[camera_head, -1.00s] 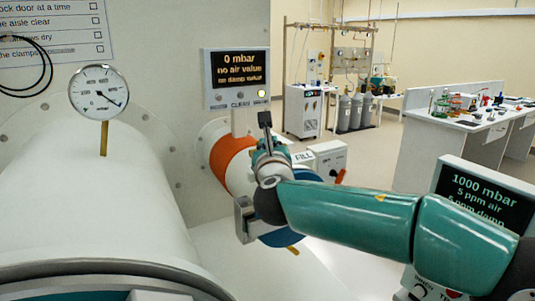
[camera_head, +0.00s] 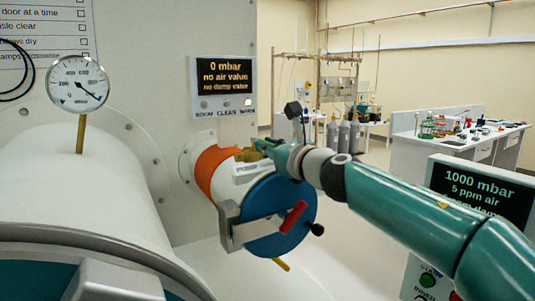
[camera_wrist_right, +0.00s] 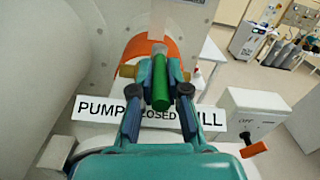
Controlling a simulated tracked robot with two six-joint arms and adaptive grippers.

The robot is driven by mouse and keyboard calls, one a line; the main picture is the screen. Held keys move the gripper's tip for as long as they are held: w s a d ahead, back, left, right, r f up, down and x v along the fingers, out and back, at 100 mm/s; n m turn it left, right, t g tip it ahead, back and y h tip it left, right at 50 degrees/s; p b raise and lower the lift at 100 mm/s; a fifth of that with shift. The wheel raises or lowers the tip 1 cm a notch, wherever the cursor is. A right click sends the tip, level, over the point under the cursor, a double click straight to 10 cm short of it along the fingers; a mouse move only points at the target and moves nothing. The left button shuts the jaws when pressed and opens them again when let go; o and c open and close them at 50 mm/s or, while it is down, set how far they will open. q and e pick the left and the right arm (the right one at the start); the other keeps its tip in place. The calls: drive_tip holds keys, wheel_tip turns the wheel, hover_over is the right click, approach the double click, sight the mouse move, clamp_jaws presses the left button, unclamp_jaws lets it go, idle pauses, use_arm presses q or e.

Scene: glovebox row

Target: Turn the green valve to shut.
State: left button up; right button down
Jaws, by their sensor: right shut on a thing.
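The green valve handle (camera_wrist_right: 160,84) shows between the two fingers of my right gripper (camera_wrist_right: 159,80) in the right wrist view. The fingers are shut on it. The handle points toward the plate's middle word, CLOSED, between PUMP and FILL. Brass valve parts (camera_wrist_right: 127,71) stick out beside the fingers. In the head view my right gripper (camera_head: 262,147) is at the brass valve body (camera_head: 248,155), above the small white plate (camera_head: 252,171); the handle is mostly hidden there. My left gripper is not in view.
Below the valve is a blue round door (camera_head: 268,232) with a red handle (camera_head: 292,216) on an orange-banded port (camera_head: 208,170). A display (camera_head: 223,83) reads 0 mbar. A switch box (camera_wrist_right: 248,113) with an orange lever stands right of the plate. A gauge (camera_head: 78,83) is at left.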

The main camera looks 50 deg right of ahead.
drive_tip(key=shift+f, duration=0.1)
idle(0.3)
drive_tip(key=c, duration=1.2)
unclamp_jaws()
drive_tip(key=shift+o, duration=0.2)
drive_tip(key=v, duration=1.2)
